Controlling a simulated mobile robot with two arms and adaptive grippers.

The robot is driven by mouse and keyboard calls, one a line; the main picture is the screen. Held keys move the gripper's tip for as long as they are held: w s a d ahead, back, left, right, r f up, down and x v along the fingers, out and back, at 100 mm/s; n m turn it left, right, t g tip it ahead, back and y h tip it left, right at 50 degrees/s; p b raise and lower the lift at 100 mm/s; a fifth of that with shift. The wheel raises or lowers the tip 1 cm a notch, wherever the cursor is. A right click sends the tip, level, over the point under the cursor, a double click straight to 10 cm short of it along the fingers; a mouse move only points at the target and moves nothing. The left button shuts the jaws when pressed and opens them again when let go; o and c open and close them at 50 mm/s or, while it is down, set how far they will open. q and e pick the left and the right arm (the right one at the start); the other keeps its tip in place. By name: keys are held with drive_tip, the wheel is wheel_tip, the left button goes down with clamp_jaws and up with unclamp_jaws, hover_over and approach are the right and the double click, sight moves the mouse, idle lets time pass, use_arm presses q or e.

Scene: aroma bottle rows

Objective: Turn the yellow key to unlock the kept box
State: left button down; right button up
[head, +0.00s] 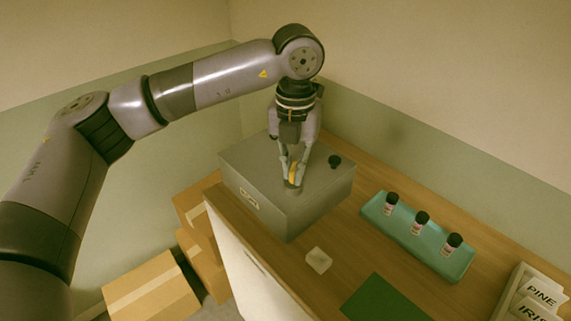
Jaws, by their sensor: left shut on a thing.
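The kept box (318,202) is a grey box with a flat closed top and a small label (249,198) on its front side. It stands at the far left end of the wooden counter. The yellow key (293,173) stands upright at a round lock (292,189) near the front edge of the box top. My left gripper (292,172) comes down from above and is shut on the yellow key. Its fingers hide part of the key. A dark round knob (335,161) sits on the box top to the right. My right gripper is not in view.
A teal tray (428,258) with three dark-capped bottles (421,222) is right of the box. A small white block (318,260), a green mat (385,302) and a card holder (500,305) are on the counter (345,275). Cardboard boxes (155,292) stand on the floor at left.

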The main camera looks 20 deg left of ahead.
use_arm(q)
drive_tip(key=m+b, duration=0.1)
drive_tip(key=m, duration=0.3)
drive_tip(key=shift+f, duration=0.15)
drive_tip(key=m, duration=0.2)
drive_tip(key=shift+m, duration=0.4)
drive_tip(key=c, duration=1.7)
unclamp_jaws()
drive_tip(key=shift+r, duration=0.25)
drive_tip(key=shift+r+p, duration=1.8)
drive_tip(key=shift+r, duration=1.65)
drive_tip(key=shift+s+f, duration=0.1)
drive_tip(key=shift+f, duration=0.05)
